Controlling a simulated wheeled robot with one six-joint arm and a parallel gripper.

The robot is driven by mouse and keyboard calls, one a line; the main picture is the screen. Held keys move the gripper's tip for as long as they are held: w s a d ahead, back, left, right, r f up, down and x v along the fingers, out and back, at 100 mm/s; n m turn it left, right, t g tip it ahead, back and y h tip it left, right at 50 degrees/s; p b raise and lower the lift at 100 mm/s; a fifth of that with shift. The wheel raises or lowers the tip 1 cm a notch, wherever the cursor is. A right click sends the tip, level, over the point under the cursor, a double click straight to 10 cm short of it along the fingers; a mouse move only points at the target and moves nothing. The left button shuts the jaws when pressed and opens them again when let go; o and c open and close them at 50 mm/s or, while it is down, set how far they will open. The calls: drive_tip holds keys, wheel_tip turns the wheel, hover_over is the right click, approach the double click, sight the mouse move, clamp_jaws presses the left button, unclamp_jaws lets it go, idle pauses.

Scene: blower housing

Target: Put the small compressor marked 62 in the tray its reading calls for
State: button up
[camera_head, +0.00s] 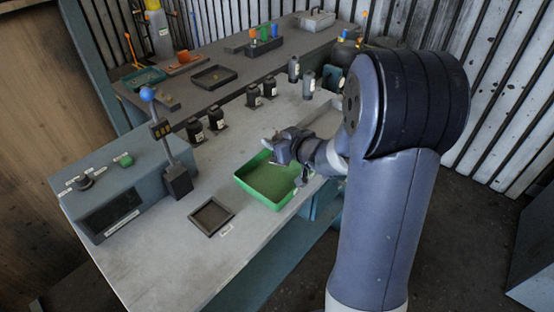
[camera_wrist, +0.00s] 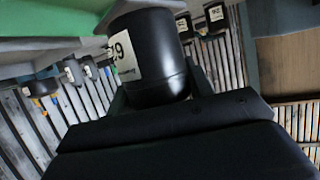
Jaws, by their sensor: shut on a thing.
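A green edge (camera_wrist: 45,62) shows at the upper left of that view. In the head view the held compressor is hard to make out against my gripper. A grey tray (camera_head: 335,112) lies beyond the green one, partly behind my arm. Whether the compressor touches the green tray cannot be told.
Several dark labelled compressors (camera_head: 216,118) and lighter ones (camera_head: 294,68) stand along the bench's far side. A small dark square tray (camera_head: 211,216) lies at the front. A grey console (camera_head: 125,200) with a dark display and a blue-knobbed lever (camera_head: 147,94) stands at left.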

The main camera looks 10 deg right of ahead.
drive_tip(key=shift+f+b, duration=0.4)
drive_tip(key=shift+f, duration=2.4)
drive_tip(key=shift+f, duration=0.1)
drive_tip(key=o, duration=1.5)
drive_tip(key=shift+f, duration=0.1)
drive_tip(key=shift+r, duration=0.25)
drive_tip(key=v, duration=1.2)
drive_tip(key=shift+f+p, duration=0.15)
drive_tip(key=shift+p, duration=0.2)
